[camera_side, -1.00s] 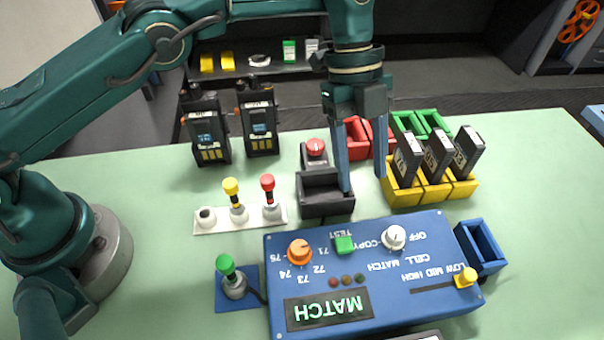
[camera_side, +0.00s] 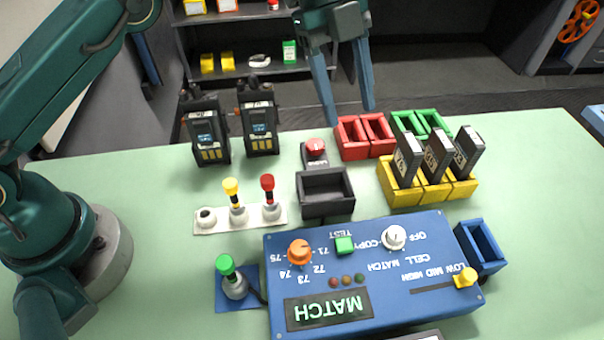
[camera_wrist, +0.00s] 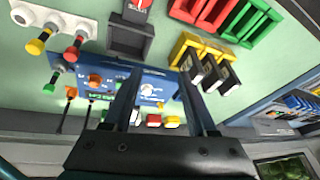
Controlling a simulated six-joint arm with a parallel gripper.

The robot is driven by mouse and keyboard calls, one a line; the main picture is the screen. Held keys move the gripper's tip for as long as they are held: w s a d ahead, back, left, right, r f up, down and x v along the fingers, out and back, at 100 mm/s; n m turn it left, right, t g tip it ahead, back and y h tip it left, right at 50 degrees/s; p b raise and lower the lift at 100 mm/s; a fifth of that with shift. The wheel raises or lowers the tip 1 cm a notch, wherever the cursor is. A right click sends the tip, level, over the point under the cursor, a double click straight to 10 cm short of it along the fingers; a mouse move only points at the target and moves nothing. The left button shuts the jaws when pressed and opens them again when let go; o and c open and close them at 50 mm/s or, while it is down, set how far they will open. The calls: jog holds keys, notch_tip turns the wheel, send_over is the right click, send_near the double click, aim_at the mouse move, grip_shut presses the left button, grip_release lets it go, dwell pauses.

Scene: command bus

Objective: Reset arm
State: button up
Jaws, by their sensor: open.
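My gripper (camera_side: 350,112) is open and empty, raised above the back part of the green table in the side view. Its two fingers (camera_wrist: 158,95) also show in the wrist view, apart, with nothing between them. Below and in front of it stand an empty black bin (camera_side: 326,208) with a red knob (camera_side: 315,148) behind it. The blue control panel (camera_side: 440,240) shows MATCH on its display (camera_side: 326,309) and carries an orange knob (camera_side: 299,251), a white knob (camera_side: 394,237), a green button (camera_side: 344,244) and a yellow slider (camera_side: 466,277).
Two black radios (camera_side: 207,135) stand at the back left. A white strip (camera_side: 222,224) holds a yellow and a red plunger. Yellow bins (camera_side: 400,192) hold dark cells; red bins (camera_side: 352,151) and green bins (camera_side: 404,121) stand behind. A green-topped plunger (camera_side: 225,265) stands left of the panel.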

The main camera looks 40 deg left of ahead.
jog(key=s+a+r+n+t+y, duration=0.2)
jog(key=s+a+r+n+t, duration=0.3)
jog(key=s+a+r+n, duration=0.65)
jog(key=s+a+f+n+y, duration=0.1)
jog(key=s+a+f+n, duration=0.1)
jog(key=s+f+n, duration=0.2)
jog(key=s+a+f+n+t+y, duration=0.1)
jog(key=s+a+f+n, duration=0.2)
jog(key=n, duration=0.5)
notch_tip(320, 180, down, 2)
jog(key=shift+s+a+f, duration=0.15)
jog(key=shift+s+a, duration=0.15)
jog(key=shift+s, duration=0.45)
